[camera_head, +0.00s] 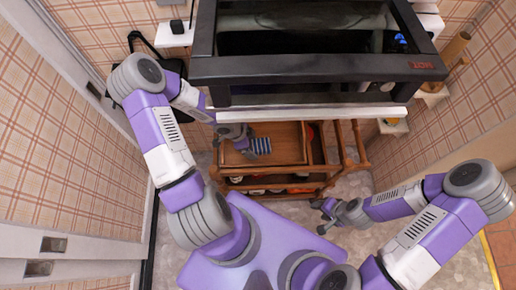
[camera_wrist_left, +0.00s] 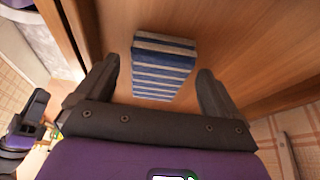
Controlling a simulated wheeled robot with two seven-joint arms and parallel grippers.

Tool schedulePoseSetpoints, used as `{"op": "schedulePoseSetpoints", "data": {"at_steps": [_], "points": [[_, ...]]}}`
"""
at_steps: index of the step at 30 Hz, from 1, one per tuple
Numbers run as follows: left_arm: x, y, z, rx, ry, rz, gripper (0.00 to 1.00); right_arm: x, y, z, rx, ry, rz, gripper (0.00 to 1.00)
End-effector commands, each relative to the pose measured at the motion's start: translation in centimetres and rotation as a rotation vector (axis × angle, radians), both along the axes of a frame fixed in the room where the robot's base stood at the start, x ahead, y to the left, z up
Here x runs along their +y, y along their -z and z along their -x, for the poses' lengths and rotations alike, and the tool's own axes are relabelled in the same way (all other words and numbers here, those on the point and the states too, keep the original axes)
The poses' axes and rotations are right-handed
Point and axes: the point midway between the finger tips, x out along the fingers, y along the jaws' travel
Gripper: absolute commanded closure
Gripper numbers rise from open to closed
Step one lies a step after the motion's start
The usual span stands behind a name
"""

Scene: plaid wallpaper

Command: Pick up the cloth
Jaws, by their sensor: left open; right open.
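The cloth (camera_head: 260,146) is a small folded piece with blue and pale stripes. It lies on the wooden top of a cart (camera_head: 284,138) below the black-framed tank. In the left wrist view the cloth (camera_wrist_left: 164,68) lies ahead of and between the two fingers of my left gripper (camera_wrist_left: 157,88), apart from both. My left gripper (camera_head: 243,143) is open and empty, just left of the cloth in the head view. My right gripper (camera_head: 324,215) is open and empty, off to the right of the cart.
The black-framed tank (camera_head: 320,69) stands on a white shelf (camera_head: 300,114) that overhangs the back of the cart. Several items (camera_head: 270,191) sit on the cart's lower level. Wooden posts (camera_head: 361,147) rise at its right side. Floor (camera_head: 350,185) is clear right of the cart.

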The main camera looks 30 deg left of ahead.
Motion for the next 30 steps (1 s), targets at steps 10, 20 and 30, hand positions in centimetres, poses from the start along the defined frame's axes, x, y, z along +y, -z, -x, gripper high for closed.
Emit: {"op": "schedulePoseSetpoints", "data": {"at_steps": [10, 20, 30], "points": [[-0.29, 0.92, -0.32, -0.002, -0.001, -0.002, 0.04, 0.0, 0.62, -0.02, 0.0, 0.0, 0.0, 0.51], [-0.29, 0.91, -0.32, -0.003, 0.0, -0.002, 0.47, 0.0, 0.62, -0.02, 0.0, 0.0, 0.0, 0.51], [-0.3, 0.84, -0.33, -0.003, 0.0, -0.002, 0.6, 0.0, 0.56, -0.02, 0.0, 0.0, 0.0, 0.51]]}}
